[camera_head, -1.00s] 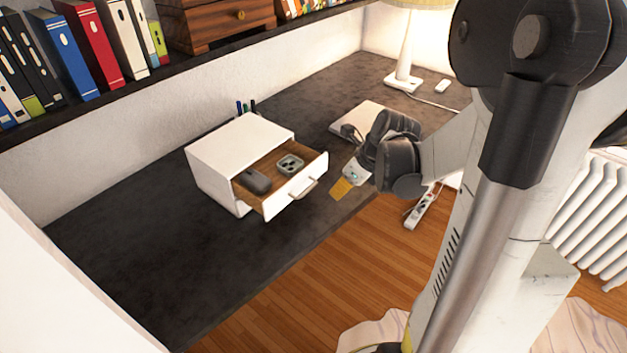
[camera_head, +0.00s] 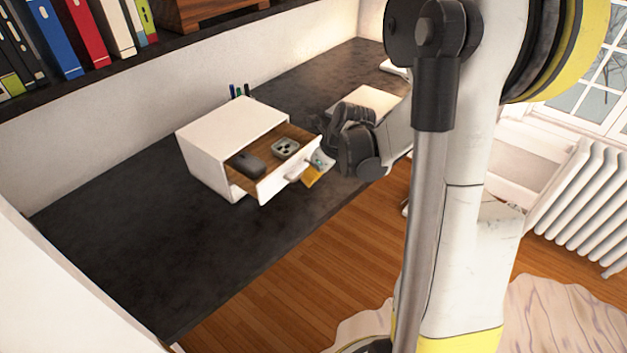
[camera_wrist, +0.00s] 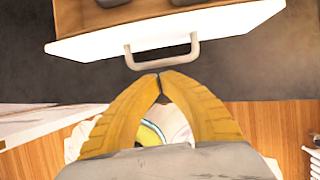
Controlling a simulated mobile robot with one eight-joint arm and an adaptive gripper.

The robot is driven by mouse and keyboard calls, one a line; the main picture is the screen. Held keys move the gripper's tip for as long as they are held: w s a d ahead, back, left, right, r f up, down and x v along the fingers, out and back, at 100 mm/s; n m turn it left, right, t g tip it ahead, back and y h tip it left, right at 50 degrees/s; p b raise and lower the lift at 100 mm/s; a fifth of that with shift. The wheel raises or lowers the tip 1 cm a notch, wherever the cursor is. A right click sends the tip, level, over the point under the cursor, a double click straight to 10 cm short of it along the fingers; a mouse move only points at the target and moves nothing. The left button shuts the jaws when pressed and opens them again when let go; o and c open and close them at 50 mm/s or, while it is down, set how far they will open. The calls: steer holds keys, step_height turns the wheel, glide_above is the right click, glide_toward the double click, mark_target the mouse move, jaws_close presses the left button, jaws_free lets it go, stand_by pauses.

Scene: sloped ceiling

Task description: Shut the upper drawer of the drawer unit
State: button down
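The white drawer unit (camera_head: 222,137) stands on the dark desk. Its upper drawer (camera_head: 270,187) is pulled out, showing a brown inside with a dark computer mouse (camera_head: 247,164) and a greenish phone-like item (camera_head: 285,148). In the wrist view, the drawer's white front (camera_wrist: 90,43) and its bar handle (camera_wrist: 163,60) lie straight ahead of my gripper (camera_wrist: 159,76). My yellow fingers are together at the tips, with nothing seen between them. The tips are very close to the handle; I cannot tell whether they touch. In the head view, my gripper (camera_head: 312,177) is beside the handle's right end.
A pale flat item (camera_head: 368,102) lies on the desk behind my gripper. Pens (camera_head: 241,91) stand behind the unit. A shelf with books (camera_head: 85,35) runs along the wall. The desk (camera_head: 130,245) is clear left of and in front of the unit.

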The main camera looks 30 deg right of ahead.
mark_target(271, 164)
steer(key=shift+w, duration=0.1)
steer(key=w+a, duration=0.1)
steer(key=w, duration=0.3)
steer(key=w+a, duration=0.2)
steer(key=w, duration=0.2)
steer(key=w+a, duration=0.1)
steer(key=w, duration=0.3)
steer(key=shift+w+a, duration=0.35)
steer(key=shift+w, duration=0.05)
steer(key=shift+s, duration=0.1)
